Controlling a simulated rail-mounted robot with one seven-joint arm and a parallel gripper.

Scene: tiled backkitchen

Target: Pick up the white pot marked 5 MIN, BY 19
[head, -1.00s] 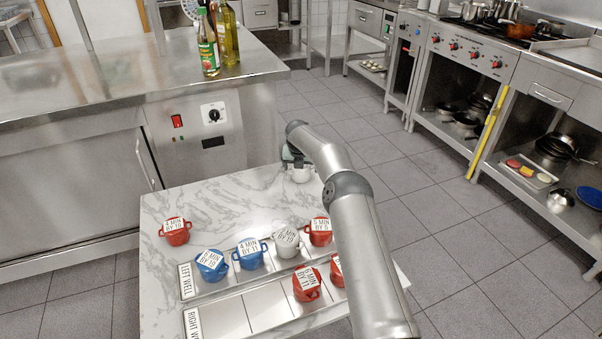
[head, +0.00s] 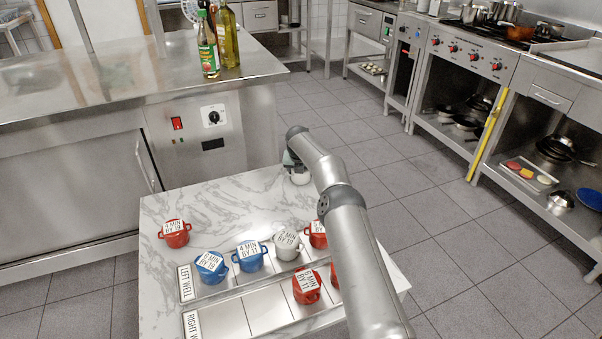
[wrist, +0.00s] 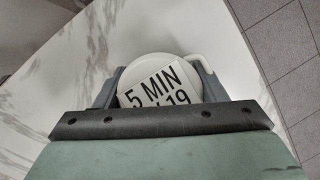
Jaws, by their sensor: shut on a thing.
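The white pot marked 5 MIN, BY 19 (wrist: 158,78) is between the two fingers of my gripper (wrist: 158,92) in the wrist view. The lower part of its label is hidden by the gripper body. My gripper is shut on the pot. In the head view the white pot (head: 300,178) shows under the gripper (head: 294,164), at the far right part of the marble table (head: 220,205). I cannot tell whether its base touches the table.
In the left well (head: 187,283) stand blue pots (head: 211,267), another white pot (head: 286,246) and a red pot (head: 316,238). A red pot (head: 307,290) stands in the right well (head: 250,318). Another red pot (head: 174,234) is on the table's left. The middle marble is clear.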

